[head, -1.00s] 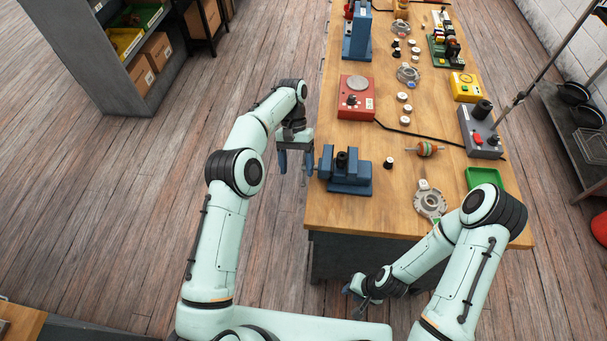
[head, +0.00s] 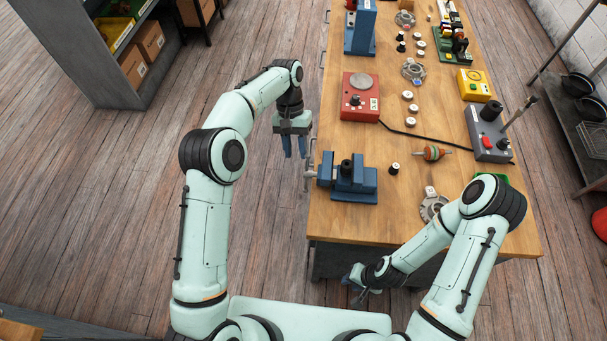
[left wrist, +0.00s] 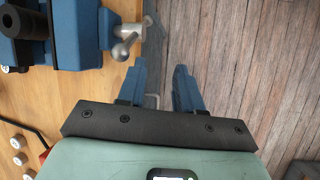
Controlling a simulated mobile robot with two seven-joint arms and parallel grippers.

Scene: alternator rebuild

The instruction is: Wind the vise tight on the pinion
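The blue vise (head: 362,186) stands on the bench's near left part. A dark round part (head: 346,167), possibly the pinion, stands upright at its jaws; it also shows in the left wrist view (left wrist: 34,22). Whether the jaws press on it I cannot tell. The vise's grey screw handle (head: 309,174) sticks out past the bench's left edge; its ball-ended bar is in the left wrist view (left wrist: 124,48). My left gripper (head: 295,155) points down beside the handle, fingers apart and empty, with the handle outside the left-hand finger. My right gripper (head: 354,290) hangs before the bench, apparently open and empty.
On the bench (head: 335,222), a red box (head: 360,110) stands behind the vise. A small black-and-white part (head: 394,168) and an orange-green rotor (head: 432,153) lie to its right. Open floor (head: 245,245) lies left of the bench.

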